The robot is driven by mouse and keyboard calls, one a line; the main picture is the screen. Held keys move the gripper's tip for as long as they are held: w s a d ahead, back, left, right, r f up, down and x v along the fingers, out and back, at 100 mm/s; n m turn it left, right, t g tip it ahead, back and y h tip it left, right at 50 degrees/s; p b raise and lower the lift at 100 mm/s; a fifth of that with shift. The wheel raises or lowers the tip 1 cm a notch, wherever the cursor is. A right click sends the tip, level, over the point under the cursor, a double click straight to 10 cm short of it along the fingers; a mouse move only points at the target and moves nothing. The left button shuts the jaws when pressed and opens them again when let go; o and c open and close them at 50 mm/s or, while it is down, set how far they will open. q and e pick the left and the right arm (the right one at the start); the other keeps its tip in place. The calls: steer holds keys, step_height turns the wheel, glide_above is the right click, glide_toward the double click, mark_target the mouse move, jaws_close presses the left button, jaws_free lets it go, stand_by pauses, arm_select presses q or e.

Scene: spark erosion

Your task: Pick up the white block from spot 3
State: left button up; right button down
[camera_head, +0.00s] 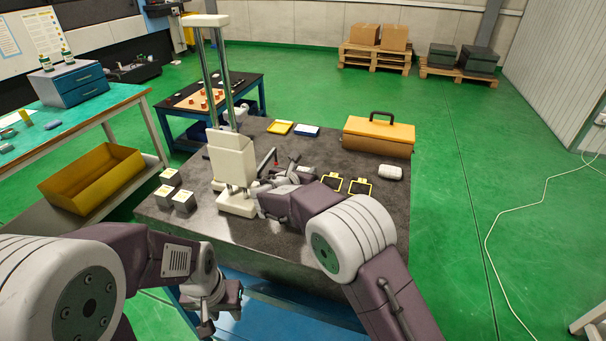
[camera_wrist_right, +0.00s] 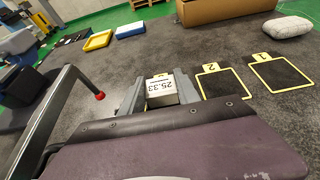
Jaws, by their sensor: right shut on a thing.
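The white block (camera_wrist_right: 161,91), with "25.33" printed on its top face, sits between the fingers of my right gripper (camera_wrist_right: 160,98) in the right wrist view. The fingers are shut on its sides. Spot 3 is mostly hidden around the block; I cannot tell whether the block is clear of the table. Marked spot 2 (camera_wrist_right: 226,83) and spot 1 (camera_wrist_right: 279,73), yellow-framed dark squares, lie empty to the right. In the head view my right gripper (camera_head: 283,184) is low over the table, right of the machine column. My left gripper (camera_head: 217,305) hangs in front of the table, its fingers unclear.
The cream machine (camera_head: 232,160) with metal posts stands on the dark table (camera_head: 300,253). Several grey blocks (camera_head: 183,201) stand left of it. A yellow tray (camera_head: 280,127), a blue tray (camera_head: 306,130), an orange toolbox (camera_head: 378,135) and a pale lump (camera_head: 391,172) lie at the back and right.

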steer(key=shift+r, duration=0.1)
steer(key=r, duration=0.1)
steer(key=r+p, duration=0.1)
steer(key=r, duration=0.2)
steer(key=shift+w+d+r, duration=0.15)
steer(key=shift+d+r, duration=0.15)
steer(key=shift+d, duration=0.05)
steer(key=w+d+r+p, duration=0.1)
steer(key=w+d+r, duration=0.1)
steer(key=d, duration=0.3)
steer(key=w+d+r, duration=0.1)
steer(key=d+r, duration=0.3)
steer(key=d, duration=0.1)
steer(key=shift+w+d+p, duration=0.15)
steer(key=shift+w+p, duration=0.2)
